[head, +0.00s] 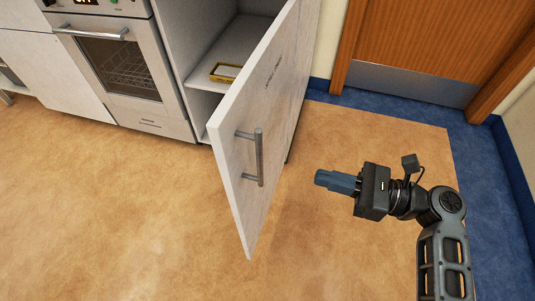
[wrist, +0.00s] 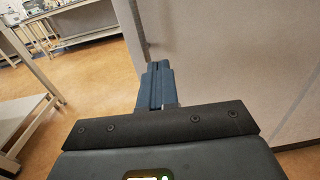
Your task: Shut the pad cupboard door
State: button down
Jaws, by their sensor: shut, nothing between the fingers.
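The pad cupboard door (head: 262,115) is a white panel with a vertical metal bar handle (head: 256,157). It stands wide open in the head view, swung out from the cupboard (head: 195,45). My gripper (head: 322,178) is to the right of the door, on the side away from the oven, with its blue fingers pointing left. The fingers are shut and empty. A gap of floor shows between the fingertips and the door in the head view. In the wrist view the fingers (wrist: 156,72) are together, with a pale panel (wrist: 215,50) close on the right.
A small yellow-edged pad (head: 225,72) lies on a shelf inside the cupboard. An oven (head: 115,65) stands to the left. A wooden door (head: 440,40) with a metal kick plate is behind on the right. The tan floor (head: 110,220) at front left is clear.

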aim_at(247, 159)
jog(key=b+x, duration=0.2)
jog(key=x, duration=1)
jog(key=shift+a, duration=0.3)
jog(key=shift+w+a, duration=0.25)
jog(key=shift+a, duration=0.25)
